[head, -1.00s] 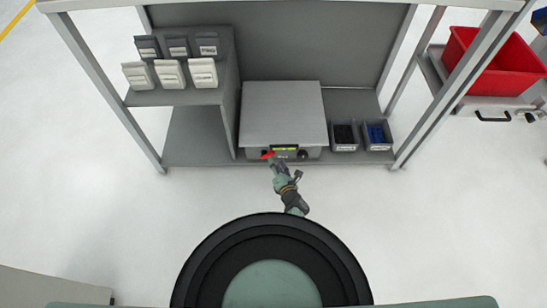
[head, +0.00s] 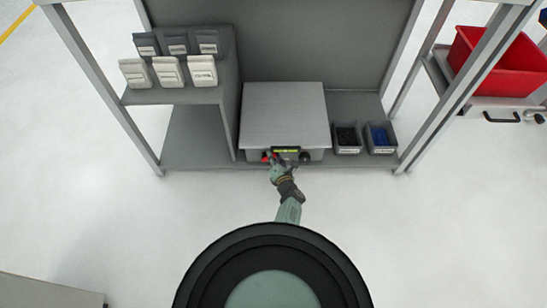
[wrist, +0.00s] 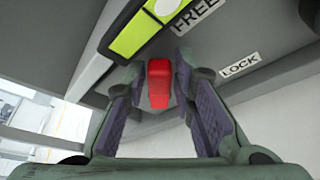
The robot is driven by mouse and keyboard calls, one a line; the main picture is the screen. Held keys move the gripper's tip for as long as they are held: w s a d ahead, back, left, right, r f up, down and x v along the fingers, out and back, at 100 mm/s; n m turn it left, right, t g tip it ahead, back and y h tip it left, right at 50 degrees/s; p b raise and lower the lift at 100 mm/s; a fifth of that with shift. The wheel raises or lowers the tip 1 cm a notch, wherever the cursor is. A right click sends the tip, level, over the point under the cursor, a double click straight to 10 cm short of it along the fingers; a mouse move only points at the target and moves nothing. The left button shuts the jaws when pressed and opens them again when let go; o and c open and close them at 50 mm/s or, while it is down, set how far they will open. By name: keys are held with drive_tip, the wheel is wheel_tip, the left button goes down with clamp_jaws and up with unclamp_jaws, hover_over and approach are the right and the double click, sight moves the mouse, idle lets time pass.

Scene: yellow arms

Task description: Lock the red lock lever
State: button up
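The red lock lever (head: 264,157) is on the lower left front of a grey metal box (head: 284,112), partly hidden by my gripper in the head view. In the wrist view the red lever (wrist: 158,84) stands between my two fingers. My gripper (wrist: 160,88) is open around it, with a narrow gap visible on each side; I cannot tell if either finger touches. A FREE label (wrist: 195,14) and a LOCK label (wrist: 240,65) are on the grey face beyond the fingers, LOCK to the right of the lever. In the head view my gripper (head: 272,165) is at the box's front.
A yellow-green display (head: 286,150) and a black knob (head: 304,156) are right of the lever. Two small bins, one with black parts (head: 347,138) and one with blue parts (head: 381,138), stand right of the box. A shelf unit (head: 175,96) is left. The floor in front is clear.

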clamp_jaws()
drive_tip(key=shift+f, duration=0.1)
wheel_tip(320, 180, down, 7)
drive_tip(key=m+t+y+b, duration=0.1)
drive_tip(key=m+t+b, duration=0.4)
drive_tip(key=m+b, duration=1.1)
drive_tip(key=shift+m+t+y+b, duration=0.3)
drive_tip(key=shift+t+y+b, duration=0.1)
drive_tip(key=shift+b, duration=0.2)
drive_tip(key=shift+a+m, duration=0.15)
drive_tip(key=shift+m, duration=0.15)
drive_tip(key=shift+o, duration=2.2)
unclamp_jaws()
